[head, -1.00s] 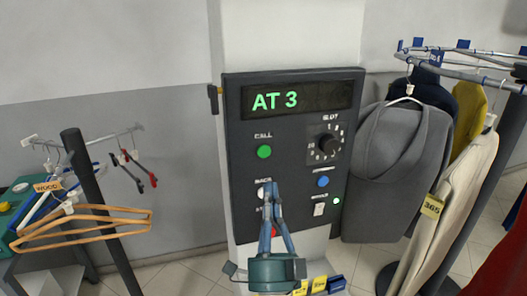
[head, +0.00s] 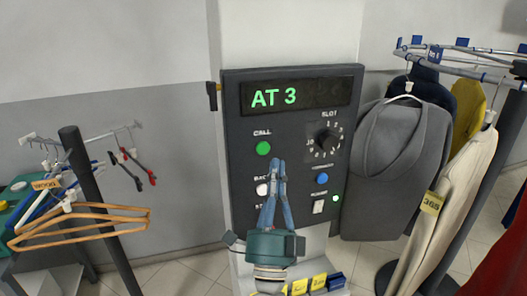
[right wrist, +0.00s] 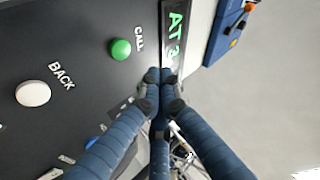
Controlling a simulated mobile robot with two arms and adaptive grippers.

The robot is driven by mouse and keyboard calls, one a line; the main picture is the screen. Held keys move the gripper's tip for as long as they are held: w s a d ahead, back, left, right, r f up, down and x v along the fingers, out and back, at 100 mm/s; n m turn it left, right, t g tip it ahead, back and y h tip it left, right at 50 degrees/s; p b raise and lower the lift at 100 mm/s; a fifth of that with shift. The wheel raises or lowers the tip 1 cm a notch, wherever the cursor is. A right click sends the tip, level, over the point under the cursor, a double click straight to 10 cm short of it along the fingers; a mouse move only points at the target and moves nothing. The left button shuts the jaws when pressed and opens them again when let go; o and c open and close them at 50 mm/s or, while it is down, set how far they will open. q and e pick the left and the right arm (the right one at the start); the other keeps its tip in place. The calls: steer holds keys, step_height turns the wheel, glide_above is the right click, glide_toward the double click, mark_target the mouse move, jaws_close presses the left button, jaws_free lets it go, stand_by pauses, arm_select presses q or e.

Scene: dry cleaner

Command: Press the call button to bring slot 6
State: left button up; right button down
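The dark control panel (head: 240,120) stands upright with a display (head: 298,97) reading "AT 3" in green. The green CALL button (head: 263,148) is at its upper left; it also shows in the right wrist view (right wrist: 121,49). The black SLOT dial (head: 326,140) is to the right; its exact setting is too small to tell. My right gripper (head: 278,163) has its fingertips together, empty, in front of the panel, just below and right of CALL. In the right wrist view its tips (right wrist: 160,78) show apart from the green button. My left gripper is out of view.
The white BACK button (head: 263,189) is left of my fingers, and a blue button (head: 321,179) is right of them. A garment rail (head: 465,62) with coats stands right. A hanger stand (head: 95,205) stands left. Yellow tags (head: 318,282) lie below the panel.

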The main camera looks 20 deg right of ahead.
mark_target(263, 148)
steer(key=shift+w+a+b, duration=0.1)
steer(key=shift+w+b, duration=0.5)
steer(key=shift+w, duration=2)
steer(key=shift+w, duration=0.4)
steer(key=shift+w+b, duration=0.3)
steer(key=shift+w, duration=0.05)
steer(key=shift+s, duration=0.85)
steer(key=shift+s+p, duration=0.1)
steer(key=shift+p, duration=0.25)
